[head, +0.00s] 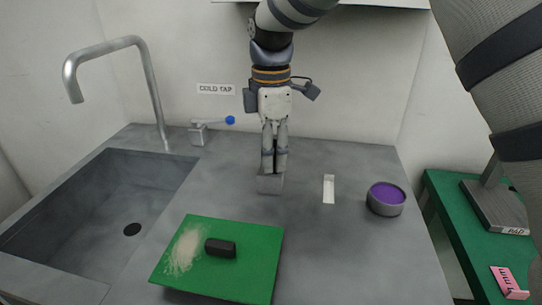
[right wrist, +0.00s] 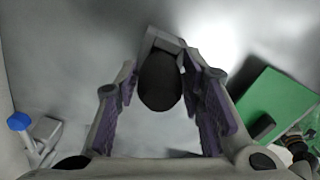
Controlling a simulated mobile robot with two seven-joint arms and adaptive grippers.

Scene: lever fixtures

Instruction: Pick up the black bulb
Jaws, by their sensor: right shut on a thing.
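The black bulb (right wrist: 160,82) shows in the right wrist view as a dark rounded shape between my right gripper's purple-padded fingers. A small grey block-like fixture (head: 270,184) is directly below the fingertips in the head view, and its grey edge shows behind the bulb in the right wrist view. My right gripper (head: 274,165) points down over this fixture and is shut on the bulb. In the head view the fingers hide the bulb. I cannot tell whether the bulb is still touching the fixture. My left gripper is not in view.
A green board (head: 220,277) with a black block (head: 220,248) lies in front. A sink (head: 70,170) and tap (head: 152,85) are left, with a blue-tipped lever (head: 230,120) near the wall. A purple-filled bowl (head: 386,198) and white strip (head: 329,188) are right.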

